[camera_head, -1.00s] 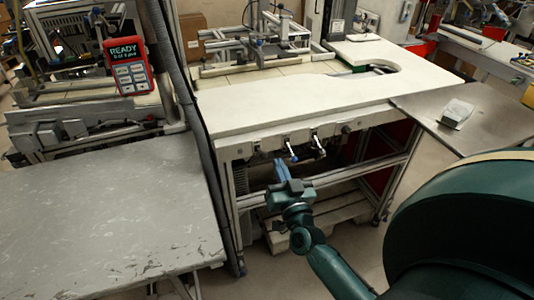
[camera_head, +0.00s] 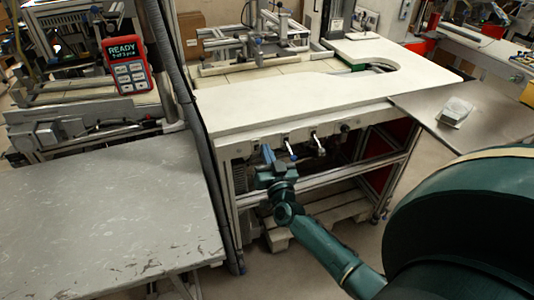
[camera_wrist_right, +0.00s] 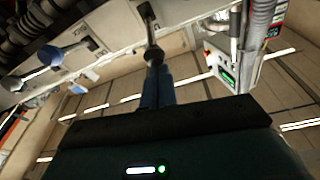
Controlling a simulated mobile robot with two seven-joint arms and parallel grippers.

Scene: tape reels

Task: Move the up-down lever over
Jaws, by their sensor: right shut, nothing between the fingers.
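Several small levers sit along the front panel (camera_head: 232,150) of the white-topped bench. A lever with a dark ball end (camera_wrist_right: 153,54) is straight ahead of my right gripper (camera_wrist_right: 157,76), whose blue fingers are shut and empty. The fingertips overlap or touch the ball; I cannot tell which. In the head view my right gripper (camera_head: 268,156) is in front of the panel's left part and hides that lever's end. My left gripper is out of view.
A red pendant reading READY (camera_head: 127,66) hangs at the left beside a dark vertical cable bundle. A grey table (camera_head: 105,215) is at the lower left. A metal side table (camera_head: 490,120) with a small pale block (camera_head: 456,111) is at the right. A pallet lies under the bench.

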